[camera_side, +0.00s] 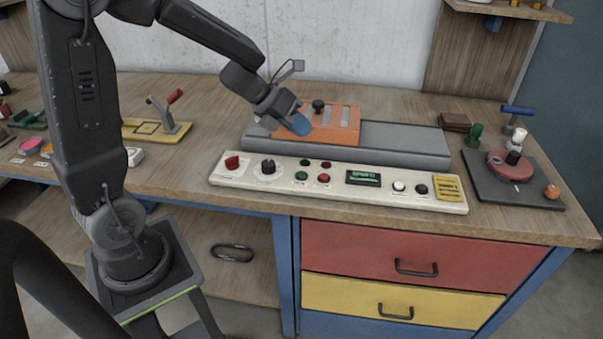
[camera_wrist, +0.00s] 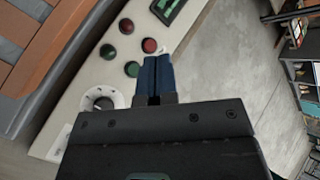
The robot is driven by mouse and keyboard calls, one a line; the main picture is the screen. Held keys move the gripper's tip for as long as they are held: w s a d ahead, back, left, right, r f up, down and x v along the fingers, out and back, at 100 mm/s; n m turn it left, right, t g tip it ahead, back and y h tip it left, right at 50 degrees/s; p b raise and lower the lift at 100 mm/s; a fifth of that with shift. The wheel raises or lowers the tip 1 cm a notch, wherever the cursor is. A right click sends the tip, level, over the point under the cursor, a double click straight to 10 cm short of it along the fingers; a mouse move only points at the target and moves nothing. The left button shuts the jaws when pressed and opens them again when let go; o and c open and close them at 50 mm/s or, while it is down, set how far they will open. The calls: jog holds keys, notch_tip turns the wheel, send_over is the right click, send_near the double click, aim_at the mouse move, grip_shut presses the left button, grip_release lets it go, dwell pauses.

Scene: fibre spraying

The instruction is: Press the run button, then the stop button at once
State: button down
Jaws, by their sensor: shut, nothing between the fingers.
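The cream control panel (camera_side: 225,181) lies along the bench front. A green button (camera_side: 302,176) and a red button (camera_side: 323,178) sit side by side in its front row. In the wrist view, the green button (camera_wrist: 132,69) is just left of my fingertips and the red button (camera_wrist: 149,45) is just beyond them. Two darker round lamps (camera_wrist: 107,51) (camera_wrist: 126,26) sit behind them. I cannot read which button is run or stop. My gripper (camera_side: 299,122) is shut and empty, apparently raised above the panel; its blue fingers (camera_wrist: 158,75) hide part of the panel edge.
The panel also has a red switch (camera_side: 232,162), a black dial (camera_side: 268,167), a green-lit display (camera_side: 363,178) and white and black knobs (camera_side: 399,187) (camera_side: 421,189). Behind it are a grey rail (camera_side: 405,143) and an orange plate (camera_side: 343,125) with a black knob.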

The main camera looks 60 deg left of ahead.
aim_at(300, 173)
jog(key=shift+f, duration=4.4)
jog(key=shift+f, duration=0.1)
jog(key=shift+f, duration=0.3)
jog(key=shift+f, duration=0.45)
jog(key=shift+s+f, duration=0.15)
jog(key=shift+f, duration=0.2)
jog(key=shift+r, duration=0.95)
